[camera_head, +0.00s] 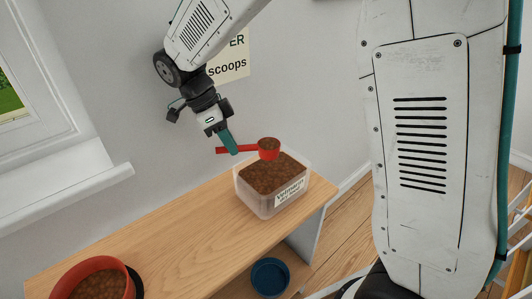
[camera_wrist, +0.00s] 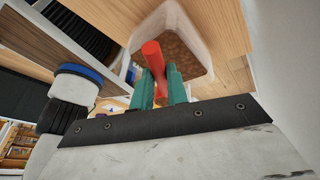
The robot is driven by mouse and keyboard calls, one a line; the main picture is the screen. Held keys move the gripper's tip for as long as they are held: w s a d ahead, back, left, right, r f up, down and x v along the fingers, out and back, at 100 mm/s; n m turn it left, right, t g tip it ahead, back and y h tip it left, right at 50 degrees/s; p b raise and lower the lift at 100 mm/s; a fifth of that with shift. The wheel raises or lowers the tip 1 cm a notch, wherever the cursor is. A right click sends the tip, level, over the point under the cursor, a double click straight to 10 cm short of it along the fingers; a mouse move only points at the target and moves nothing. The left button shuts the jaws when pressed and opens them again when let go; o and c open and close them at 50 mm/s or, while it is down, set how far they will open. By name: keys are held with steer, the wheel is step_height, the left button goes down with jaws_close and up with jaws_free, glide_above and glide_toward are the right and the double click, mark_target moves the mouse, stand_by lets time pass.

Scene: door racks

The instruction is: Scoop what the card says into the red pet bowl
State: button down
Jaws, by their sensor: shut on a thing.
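My gripper (camera_head: 231,148) is shut on the handle of a red scoop (camera_head: 268,154). The scoop is level and heaped with brown kibble, just above the clear bin (camera_head: 261,206). The bin is full of brown kibble and bears a white label. The red pet bowl (camera_head: 84,267) stands at the near left of the bench, cut by the picture's edge, with brown kibble in it. The card (camera_head: 232,64) on the wall is partly hidden by my arm; only "ER" and "scoops" show. The wrist view shows the green fingers (camera_wrist: 160,90) around the red handle (camera_wrist: 152,52).
The wooden bench top (camera_head: 170,225) is clear between the bowl and the bin. A dark blue bowl (camera_head: 270,277) sits on a lower shelf. The wall and a window sill (camera_head: 75,190) lie behind the bench. A dark thing touches or stands behind the red bowl's right side.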

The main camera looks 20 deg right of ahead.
steer(key=shift+w+d, duration=0.25)
steer(key=shift+w, duration=0.95)
steer(key=shift+s, duration=0.1)
steer(key=shift+s+a, duration=0.15)
steer(key=shift+s, duration=0.5)
steer(key=shift+s+a, duration=0.15)
steer(key=shift+s, duration=0.5)
